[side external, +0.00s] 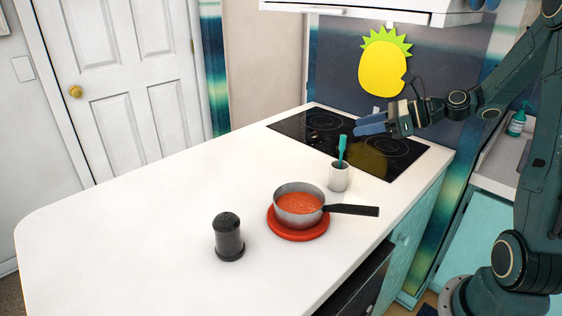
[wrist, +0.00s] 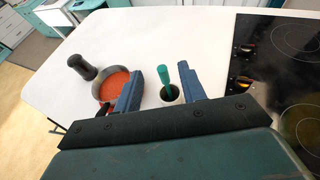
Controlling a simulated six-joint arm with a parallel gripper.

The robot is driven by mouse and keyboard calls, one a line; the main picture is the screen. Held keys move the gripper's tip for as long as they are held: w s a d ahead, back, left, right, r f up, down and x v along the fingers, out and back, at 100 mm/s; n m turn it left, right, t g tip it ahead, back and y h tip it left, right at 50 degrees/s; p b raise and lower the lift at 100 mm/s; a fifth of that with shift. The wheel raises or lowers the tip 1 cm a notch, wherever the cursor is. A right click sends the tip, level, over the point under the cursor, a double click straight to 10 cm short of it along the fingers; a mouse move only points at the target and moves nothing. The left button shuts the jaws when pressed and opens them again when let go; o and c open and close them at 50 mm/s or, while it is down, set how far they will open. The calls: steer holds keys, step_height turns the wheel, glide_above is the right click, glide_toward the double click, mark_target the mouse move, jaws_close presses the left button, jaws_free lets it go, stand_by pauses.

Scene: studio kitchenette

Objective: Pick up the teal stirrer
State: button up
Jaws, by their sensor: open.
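The teal stirrer (side external: 342,148) stands upright in a small white cup (side external: 339,178) on the white counter, near the cooktop's front edge. Its lower part is hidden inside the cup. In the wrist view the stirrer (wrist: 166,76) shows between my fingers, with the cup's dark opening (wrist: 170,93) around its lower end. My gripper (side external: 373,124) is open and empty, above and to the right of the stirrer in the side view, over the cooktop. In the wrist view my gripper (wrist: 160,72) has its two blue fingers spread apart, and neither clearly touches the stirrer.
A saucepan (side external: 299,203) of orange-red food sits on a red trivet (side external: 302,235), its black handle pointing right, close to the cup. A dark shaker (side external: 228,237) stands to the left. The black cooktop (side external: 310,126) lies behind. The counter's left part is clear.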

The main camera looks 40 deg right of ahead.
mark_target(340, 161)
steer(key=shift+w+a+f, duration=0.1)
steer(key=shift+w+f, duration=0.15)
steer(key=shift+f, duration=0.5)
steer(key=shift+w+a+f, duration=0.15)
steer(key=shift+w+f, duration=0.05)
steer(key=shift+f, duration=0.55)
steer(key=shift+w+a+f, duration=0.1)
steer(key=shift+w+f, duration=0.15)
steer(key=shift+f, duration=0.5)
steer(key=shift+w+a, duration=0.1)
steer(key=x, duration=0.5)
steer(key=shift+w+a+f, duration=0.1)
steer(key=shift+w+f, duration=0.05)
steer(key=shift+w, duration=0.1)
jaws_close()
